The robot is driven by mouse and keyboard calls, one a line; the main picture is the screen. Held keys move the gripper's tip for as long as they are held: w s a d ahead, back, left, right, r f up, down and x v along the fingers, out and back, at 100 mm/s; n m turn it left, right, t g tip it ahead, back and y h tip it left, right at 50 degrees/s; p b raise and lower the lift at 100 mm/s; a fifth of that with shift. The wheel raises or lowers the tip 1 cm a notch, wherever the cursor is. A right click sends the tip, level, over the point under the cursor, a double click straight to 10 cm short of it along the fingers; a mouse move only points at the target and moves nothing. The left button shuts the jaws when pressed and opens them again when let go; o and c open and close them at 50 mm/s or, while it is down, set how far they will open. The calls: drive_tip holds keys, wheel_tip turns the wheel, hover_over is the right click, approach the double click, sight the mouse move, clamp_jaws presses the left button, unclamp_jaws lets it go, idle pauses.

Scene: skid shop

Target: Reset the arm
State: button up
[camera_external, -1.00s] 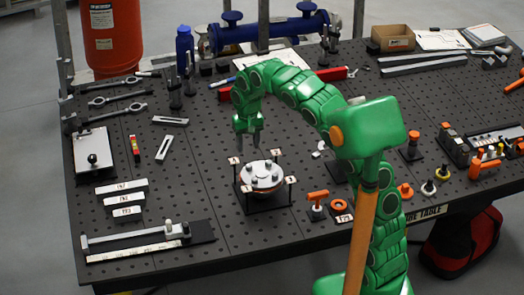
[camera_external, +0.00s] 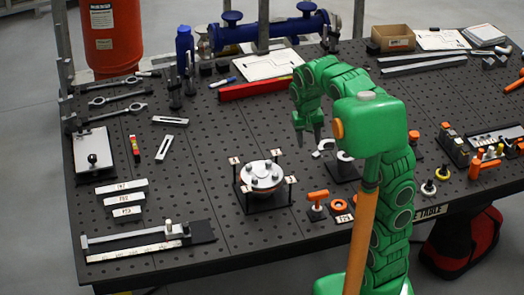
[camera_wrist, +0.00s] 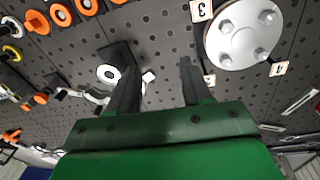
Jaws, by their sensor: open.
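My green arm stands at the front right of the black perforated table (camera_external: 220,180). My gripper (camera_external: 309,138) hangs above the table, right of and behind the round silver flange (camera_external: 262,176) on its black stand. Its two dark fingers point down, apart and empty. In the wrist view the fingers of my gripper (camera_wrist: 157,82) are spread with only table between them. The flange (camera_wrist: 243,32) with its studs and numbered tags is at the upper right there, apart from the fingers. A white ring on a black base (camera_wrist: 108,74) lies beside the left finger.
An orange-handled tool (camera_external: 318,196) and orange rings stand right of the flange. A red bar (camera_external: 255,88) and blue pipe (camera_external: 270,28) lie at the back. The table's front middle is clear.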

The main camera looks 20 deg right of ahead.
drive_tip(key=s+d, duration=0.9)
drive_tip(key=s, duration=0.2)
drive_tip(key=s+f+g, duration=0.1)
drive_tip(key=s+f, duration=0.2)
drive_tip(key=s, duration=0.5)
drive_tip(key=s+f+n+g+y, duration=0.1)
drive_tip(key=s+f, duration=0.2)
drive_tip(key=s, duration=0.5)
drive_tip(key=shift+s, duration=0.35)
drive_tip(key=shift+a, duration=0.1)
